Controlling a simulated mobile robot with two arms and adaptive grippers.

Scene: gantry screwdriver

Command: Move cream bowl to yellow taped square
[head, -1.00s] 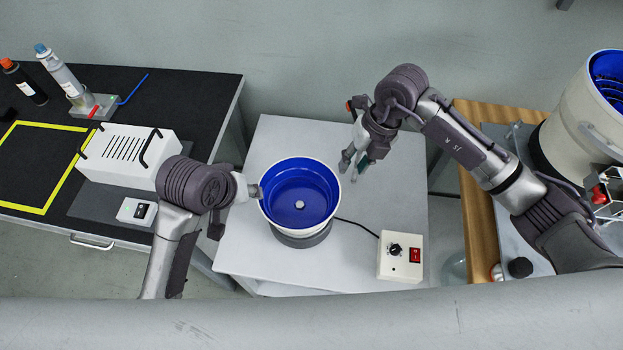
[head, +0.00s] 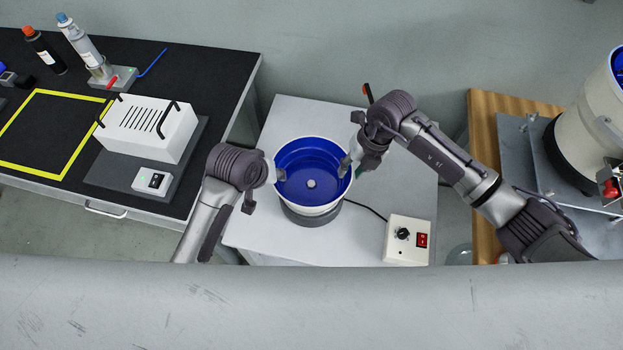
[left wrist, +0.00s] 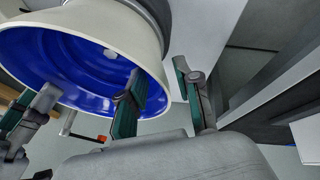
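The cream bowl (head: 312,210), blue inside, stands upright on a round grey base (head: 311,219) on the pale table. My left gripper (head: 277,175) is at its left rim. In the left wrist view (left wrist: 162,100) its fingers are apart, one inside the bowl and one outside, with a gap visible at the wall. My right gripper (head: 350,165) is at the right rim, one finger over the inside; its fingers look apart, and its contact with the wall is unclear. The yellow taped square (head: 75,96) lies empty on the black bench at left.
A white slotted box (head: 150,130) with black handles and a small switch box (head: 153,180) stand between the square and the bowl. Bottles (head: 45,52) stand behind the square. A control box (head: 408,240) sits right of the bowl, wired towards it. A larger cream feeder (head: 585,130) stands far right.

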